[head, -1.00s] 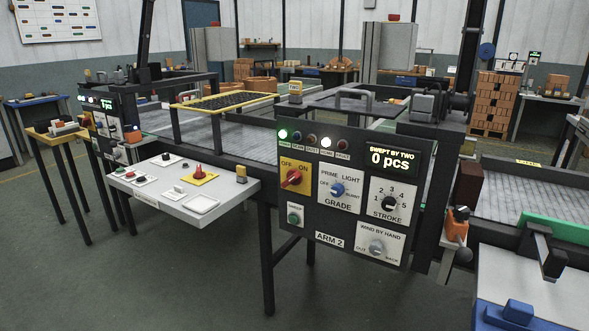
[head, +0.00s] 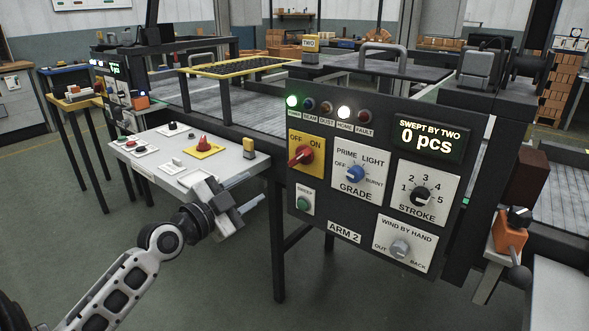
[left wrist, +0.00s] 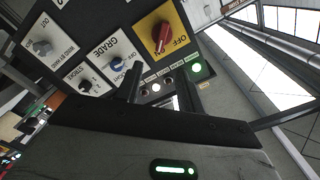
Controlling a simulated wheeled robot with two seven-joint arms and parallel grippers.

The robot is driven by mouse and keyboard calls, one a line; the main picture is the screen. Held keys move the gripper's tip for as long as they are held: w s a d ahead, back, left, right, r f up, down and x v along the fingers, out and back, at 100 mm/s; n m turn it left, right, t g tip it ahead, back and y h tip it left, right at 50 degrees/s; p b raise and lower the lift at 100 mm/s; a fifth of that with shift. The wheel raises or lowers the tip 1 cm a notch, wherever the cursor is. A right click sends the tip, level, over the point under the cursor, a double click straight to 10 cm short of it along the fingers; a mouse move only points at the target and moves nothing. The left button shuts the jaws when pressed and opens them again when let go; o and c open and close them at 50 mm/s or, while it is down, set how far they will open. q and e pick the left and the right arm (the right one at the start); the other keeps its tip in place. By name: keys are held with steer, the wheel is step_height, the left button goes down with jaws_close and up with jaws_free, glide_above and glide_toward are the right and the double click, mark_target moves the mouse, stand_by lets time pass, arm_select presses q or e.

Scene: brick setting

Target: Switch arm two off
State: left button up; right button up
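The ARM 2 panel (head: 330,222) is a dark upright board on the machine. Its red OFF/ON knob (head: 301,156) sits on a yellow plate at upper left, the handle slanting up to the right toward ON. The green lamp (head: 292,101) and a white lamp are lit. The knob also shows in the left wrist view (left wrist: 163,36), upside down. My left gripper (head: 253,190) is left of the panel, below the knob's height, touching nothing I can see. Its two fingers (left wrist: 157,76) stand apart, with nothing between them. My right gripper is not in view.
The panel also carries a blue GRADE knob (head: 354,174), a black STROKE knob (head: 422,196), a grey WIND BY HAND knob (head: 399,248) and a green SWEEP button (head: 303,203). A small white control desk (head: 150,152) with a red knob stands left, behind my gripper.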

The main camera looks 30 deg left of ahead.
mark_target(297, 159)
arm_select(q)
steer(key=w, duration=0.5)
steer(key=w+p, duration=0.1)
steer(key=w, duration=0.4)
steer(key=w+d, duration=0.1)
steer(key=w, duration=0.5)
steer(key=shift+r+p, duration=0.15)
steer(key=shift+p, duration=0.25)
steer(key=shift+s, duration=0.1)
jaws_close()
